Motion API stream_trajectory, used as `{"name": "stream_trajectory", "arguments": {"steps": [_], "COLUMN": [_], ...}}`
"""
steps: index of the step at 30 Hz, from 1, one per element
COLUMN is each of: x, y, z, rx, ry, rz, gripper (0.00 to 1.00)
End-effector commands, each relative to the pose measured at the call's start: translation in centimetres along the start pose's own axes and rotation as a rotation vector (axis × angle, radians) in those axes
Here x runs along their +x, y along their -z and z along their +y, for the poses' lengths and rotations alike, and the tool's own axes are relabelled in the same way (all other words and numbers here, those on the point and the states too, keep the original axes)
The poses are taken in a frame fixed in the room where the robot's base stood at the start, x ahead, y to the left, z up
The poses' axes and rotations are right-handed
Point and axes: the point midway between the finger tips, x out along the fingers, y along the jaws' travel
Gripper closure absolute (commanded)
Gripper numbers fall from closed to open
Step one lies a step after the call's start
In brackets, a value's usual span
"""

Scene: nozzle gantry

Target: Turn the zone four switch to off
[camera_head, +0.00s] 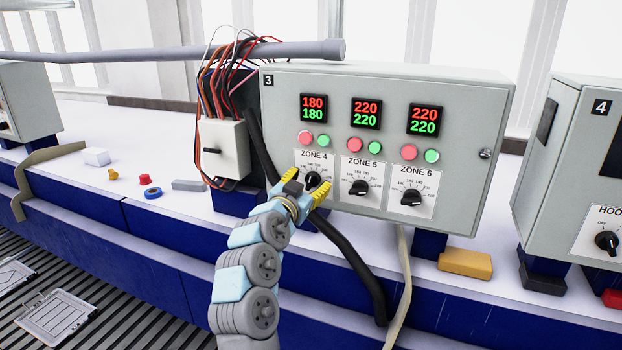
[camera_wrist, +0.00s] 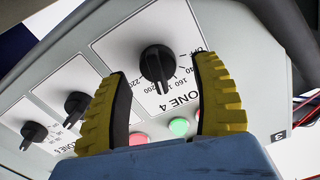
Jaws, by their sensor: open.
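The zone four switch is a black rotary knob (camera_head: 312,179) on a white ZONE 4 plate, on the front of the grey box marked 3. In the wrist view, the knob (camera_wrist: 157,66) stands between the two yellow fingers, with the plate appearing upside down. Its lower end, with a small white mark, seems to point toward the numbers around 160 to 180, away from the OFF lettering at its upper right. My gripper (camera_head: 305,183) is open at the plate, with a finger on either side of the knob. Contact with the knob cannot be told.
The zone 5 knob (camera_head: 358,188) and zone 6 knob (camera_head: 411,196) sit to the right. Red and green buttons and digital displays are above them. A thick black cable (camera_head: 350,262) runs down beside my arm. A wired junction box (camera_head: 222,148) stands at left.

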Motion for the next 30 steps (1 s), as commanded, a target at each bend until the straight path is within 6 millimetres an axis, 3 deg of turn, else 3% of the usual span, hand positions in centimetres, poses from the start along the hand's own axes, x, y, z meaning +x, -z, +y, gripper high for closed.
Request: {"name": "stream_trajectory", "arguments": {"steps": [6, 17, 20, 24, 30], "x": [1.08, 1.26, 1.26, 1.25, 1.26], "y": [-0.20, -0.16, -0.15, -0.14, -0.15], "z": [0.08, 0.07, 0.07, 0.07, 0.07], "rx": [0.000, 0.000, 0.000, 0.000, 0.000], "ry": [-0.002, -0.001, -0.001, -0.001, -0.001], "rz": [-0.005, -0.003, -0.003, -0.003, -0.003], "gripper": [0.35, 0.35, 0.59, 0.99, 1.00]}}
